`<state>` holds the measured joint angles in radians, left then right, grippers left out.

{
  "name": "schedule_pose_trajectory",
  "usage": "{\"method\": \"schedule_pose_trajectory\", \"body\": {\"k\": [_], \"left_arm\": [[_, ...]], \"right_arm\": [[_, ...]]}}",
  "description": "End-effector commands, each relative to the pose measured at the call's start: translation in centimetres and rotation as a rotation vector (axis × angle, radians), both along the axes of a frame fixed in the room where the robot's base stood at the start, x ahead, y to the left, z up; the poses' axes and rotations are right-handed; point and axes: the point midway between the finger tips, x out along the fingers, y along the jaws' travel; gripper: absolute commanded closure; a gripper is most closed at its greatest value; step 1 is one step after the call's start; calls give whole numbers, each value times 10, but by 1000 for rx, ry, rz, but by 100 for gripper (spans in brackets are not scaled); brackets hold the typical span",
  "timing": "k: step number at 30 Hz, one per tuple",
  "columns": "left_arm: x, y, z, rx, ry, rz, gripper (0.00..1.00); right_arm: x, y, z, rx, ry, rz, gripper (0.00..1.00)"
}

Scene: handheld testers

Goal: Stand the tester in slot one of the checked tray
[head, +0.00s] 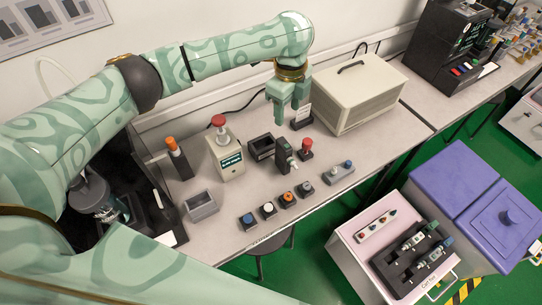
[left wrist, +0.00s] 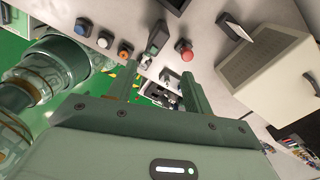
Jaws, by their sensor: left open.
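A dark handheld tester (head: 284,156) with a pale front part stands on the grey bench in the head view; it also shows in the left wrist view (left wrist: 156,40). My left gripper (head: 289,112) is open and empty, above and behind the tester, apart from it. Its two fingers (left wrist: 160,88) show in the left wrist view with nothing between them. A black tray (head: 398,283) lies on the pink-topped cart at the lower right, with two testers (head: 413,241) (head: 434,257) lying in it. I cannot read any slot numbers. My right gripper is not in view.
Close around the tester are a dark open box (head: 261,147), a red mushroom button (head: 306,147) and a row of small button blocks (head: 288,200). A large beige case (head: 352,92) stands behind right. Purple bins (head: 465,180) border the cart. Green floor separates bench and cart.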

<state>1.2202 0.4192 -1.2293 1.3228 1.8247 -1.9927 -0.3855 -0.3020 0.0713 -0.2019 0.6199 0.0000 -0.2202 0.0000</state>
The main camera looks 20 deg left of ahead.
Motion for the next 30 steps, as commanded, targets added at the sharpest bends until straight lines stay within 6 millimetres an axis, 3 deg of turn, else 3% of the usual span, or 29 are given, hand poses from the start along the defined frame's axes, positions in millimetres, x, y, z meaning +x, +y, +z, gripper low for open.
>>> {"method": "schedule_pose_trajectory", "body": {"k": [3, 7, 18, 30], "left_arm": [[-1, 0, 0, 1, 2, -236, 49], [-1, 1, -5, 2, 4, -352, 49], [-1, 1, -91, 1, 7, -364, 49], [-3, 2, -128, 1, 5, -363, 49]], "right_arm": [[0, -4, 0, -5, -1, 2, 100], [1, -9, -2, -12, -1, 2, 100], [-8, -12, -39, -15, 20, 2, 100], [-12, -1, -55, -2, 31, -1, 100]]}}
